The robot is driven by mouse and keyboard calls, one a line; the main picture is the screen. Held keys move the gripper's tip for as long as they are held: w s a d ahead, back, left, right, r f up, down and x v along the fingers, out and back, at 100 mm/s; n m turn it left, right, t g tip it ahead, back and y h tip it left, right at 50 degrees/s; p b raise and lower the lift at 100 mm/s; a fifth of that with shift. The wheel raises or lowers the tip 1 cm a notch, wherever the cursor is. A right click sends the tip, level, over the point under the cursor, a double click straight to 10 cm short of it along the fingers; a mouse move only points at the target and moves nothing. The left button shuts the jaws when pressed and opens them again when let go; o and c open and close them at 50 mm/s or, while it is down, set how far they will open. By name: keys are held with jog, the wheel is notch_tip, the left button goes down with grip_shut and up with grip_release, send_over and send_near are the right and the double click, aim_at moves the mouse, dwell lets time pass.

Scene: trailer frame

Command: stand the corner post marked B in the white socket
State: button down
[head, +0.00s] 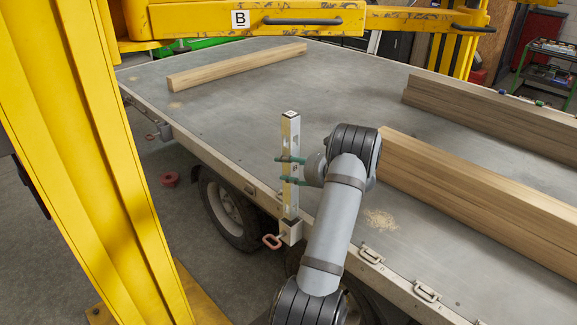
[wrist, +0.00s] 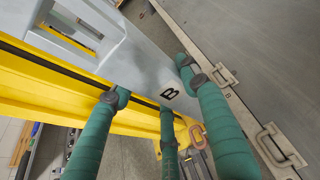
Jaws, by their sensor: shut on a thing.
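In the wrist view the post (wrist: 140,62) carries a black letter B. My gripper (head: 290,171) has green-wrapped fingers shut around the post at about mid-height. A whitish socket (head: 292,233) with a red handle (head: 271,241) is at the post's foot. The red handle also shows in the wrist view (wrist: 197,135). I cannot tell whether the foot is inside the socket or just above it.
The grey trailer deck (head: 225,105) is mostly clear. Timber lies on it: one beam (head: 238,67) at the back and stacks (head: 480,195) at the right. A yellow upright (head: 90,150) stands at the left. A yellow overhead beam (head: 390,18) bears a B plate (head: 240,18).

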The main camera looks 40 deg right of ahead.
aim_at(293, 194)
jog(key=shift+d+f+b, duration=0.1)
jog(key=shift+f+b, duration=4.05)
jog(key=shift+f, duration=1.2)
jog(key=c, duration=1.2)
grip_release()
jog(key=shift+o, duration=1.4)
jog(key=shift+o, duration=0.2)
jog(key=shift+s+f, duration=0.1)
jog(key=v, duration=1.2)
